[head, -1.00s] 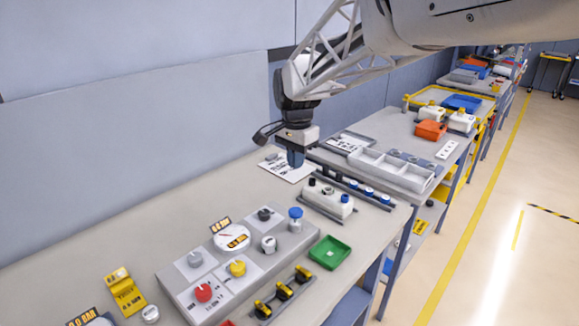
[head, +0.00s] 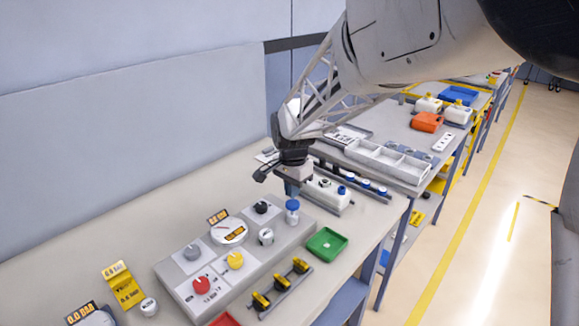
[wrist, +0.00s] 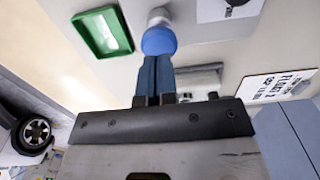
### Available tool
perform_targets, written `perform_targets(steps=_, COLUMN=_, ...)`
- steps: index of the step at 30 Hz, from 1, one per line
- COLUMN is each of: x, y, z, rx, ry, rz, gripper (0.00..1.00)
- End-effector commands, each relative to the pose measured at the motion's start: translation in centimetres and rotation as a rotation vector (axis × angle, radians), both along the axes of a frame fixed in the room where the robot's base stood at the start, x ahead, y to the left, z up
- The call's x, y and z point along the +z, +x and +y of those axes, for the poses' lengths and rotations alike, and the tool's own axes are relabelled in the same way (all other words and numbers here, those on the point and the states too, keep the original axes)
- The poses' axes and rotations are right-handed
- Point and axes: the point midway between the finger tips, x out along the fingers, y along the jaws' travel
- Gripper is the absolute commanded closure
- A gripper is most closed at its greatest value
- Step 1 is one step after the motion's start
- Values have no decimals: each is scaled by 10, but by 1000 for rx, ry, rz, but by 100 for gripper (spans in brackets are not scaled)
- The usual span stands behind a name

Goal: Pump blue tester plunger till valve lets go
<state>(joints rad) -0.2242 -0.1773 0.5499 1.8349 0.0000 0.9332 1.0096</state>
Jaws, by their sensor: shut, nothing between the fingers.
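The blue tester plunger (head: 292,206) is a round blue cap on a pale stem at the far right corner of the grey tester panel (head: 312,221). In the wrist view the blue plunger cap (wrist: 159,41) lies just beyond my fingertips. My gripper (head: 292,191) is shut and empty, its blue-grey fingers together, right above the plunger. The fingers also show in the wrist view (wrist: 155,62), with their tips at the cap's edge. I cannot tell whether they touch it. The panel also carries a round gauge (head: 230,232) with a small display, whose reading is too small to tell.
Red (head: 201,286) and yellow (head: 235,260) knobs stand on the panel. A green tray (head: 327,244) lies right of it. A white block with caps (head: 328,195) stands behind the gripper. A rack of yellow-black parts (head: 281,287) lies in front.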

Motion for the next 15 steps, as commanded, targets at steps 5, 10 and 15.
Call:
perform_targets(steps=5, x=-16, y=0, z=0, rx=0, ry=0, rz=1, gripper=100)
perform_targets(steps=10, x=-21, y=0, z=0, rx=0, ry=-1, rz=1, gripper=100)
perform_targets(steps=15, x=-22, y=0, z=0, rx=0, ry=-1, rz=1, gripper=100)
